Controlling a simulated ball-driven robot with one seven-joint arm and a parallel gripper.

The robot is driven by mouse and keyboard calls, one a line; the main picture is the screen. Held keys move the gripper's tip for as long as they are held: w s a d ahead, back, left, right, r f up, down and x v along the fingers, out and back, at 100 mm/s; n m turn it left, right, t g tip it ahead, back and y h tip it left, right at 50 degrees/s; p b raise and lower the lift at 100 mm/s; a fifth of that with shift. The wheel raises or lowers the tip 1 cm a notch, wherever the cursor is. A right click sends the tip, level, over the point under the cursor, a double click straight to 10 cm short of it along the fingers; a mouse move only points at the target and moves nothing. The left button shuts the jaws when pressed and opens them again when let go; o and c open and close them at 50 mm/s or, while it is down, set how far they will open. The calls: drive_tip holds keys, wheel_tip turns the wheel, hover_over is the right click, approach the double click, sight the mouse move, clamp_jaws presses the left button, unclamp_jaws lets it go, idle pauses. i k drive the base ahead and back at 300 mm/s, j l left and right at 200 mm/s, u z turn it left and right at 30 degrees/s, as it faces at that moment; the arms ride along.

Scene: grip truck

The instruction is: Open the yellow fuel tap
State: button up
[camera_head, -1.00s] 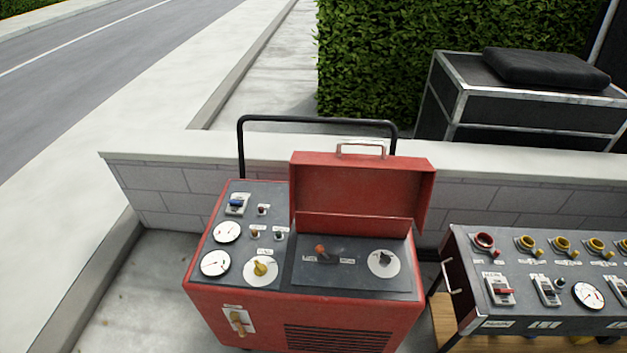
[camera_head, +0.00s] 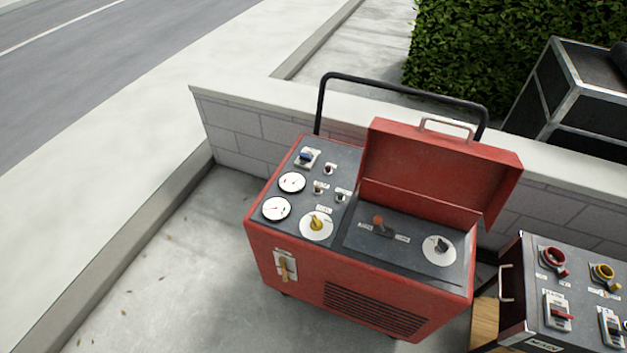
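A red generator cart (camera_head: 345,290) stands on the pavement in front of a low wall. On its front face, at the left, a white plate (camera_head: 292,263) carries a brass-yellow lever (camera_head: 285,269) that points down. On its top panel, a yellow knob (camera_head: 316,223) sits on a white round dial. I cannot read the labels, so I cannot tell which of the two is the fuel tap. My gripper is not in view.
The generator's red lid (camera_head: 432,170) stands open. A black bar handle (camera_head: 405,88) rises behind it. A second control box (camera_head: 565,300) with several knobs stands close at the right. Bare pavement (camera_head: 180,290) lies free at the left.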

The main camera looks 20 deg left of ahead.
sight(315, 225)
drive_tip(key=i+l+u, duration=0.65)
drive_tip(key=i, duration=0.25)
drive_tip(key=l, duration=0.1)
